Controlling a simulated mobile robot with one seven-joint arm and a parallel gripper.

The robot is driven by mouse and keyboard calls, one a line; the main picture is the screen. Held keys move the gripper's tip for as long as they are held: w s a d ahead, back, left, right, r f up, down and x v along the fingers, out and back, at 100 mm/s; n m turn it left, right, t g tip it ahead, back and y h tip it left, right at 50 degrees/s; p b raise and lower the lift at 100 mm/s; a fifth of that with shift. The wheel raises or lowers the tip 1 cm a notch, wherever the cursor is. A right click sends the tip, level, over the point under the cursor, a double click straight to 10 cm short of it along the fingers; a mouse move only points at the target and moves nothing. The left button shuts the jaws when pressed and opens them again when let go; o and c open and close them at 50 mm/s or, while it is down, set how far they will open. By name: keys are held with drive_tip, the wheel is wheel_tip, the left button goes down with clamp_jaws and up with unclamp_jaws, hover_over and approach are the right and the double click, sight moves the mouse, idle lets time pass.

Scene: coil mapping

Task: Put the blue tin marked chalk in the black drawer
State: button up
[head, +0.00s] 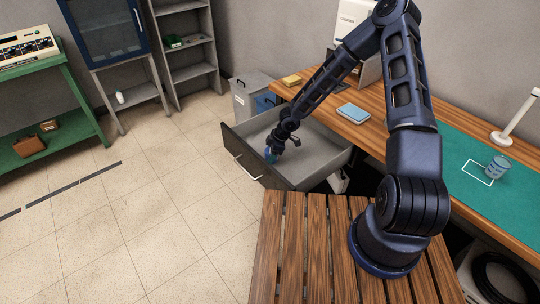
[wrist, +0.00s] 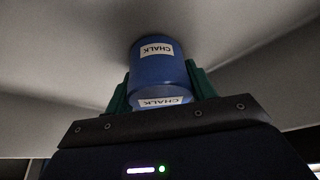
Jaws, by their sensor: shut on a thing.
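The blue tin marked chalk (wrist: 158,68) is between the green fingers of my gripper (wrist: 160,88), with two white CHALK labels showing. In the head view the tin (head: 270,155) is a small blue patch, mostly hidden by my gripper. The black drawer (head: 244,163) is pulled open, with a dark front, a pale handle and a grey inside. My gripper is shut on the tin and low inside the drawer, close behind its front panel. I cannot tell whether the tin touches the drawer floor.
The drawer's right part (head: 318,150) is bare. On the wooden bench (head: 385,133) lie a light blue box (head: 353,113) and a yellow block (head: 291,80). A bluish tin (head: 497,167) stands on the green mat (head: 455,165). Grey bins (head: 243,98) stand behind the drawer.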

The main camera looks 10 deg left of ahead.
drive_tip(key=shift+f, duration=0.1)
drive_tip(key=o, duration=1)
drive_tip(key=shift+o, duration=0.2)
drive_tip(key=v, duration=1.2)
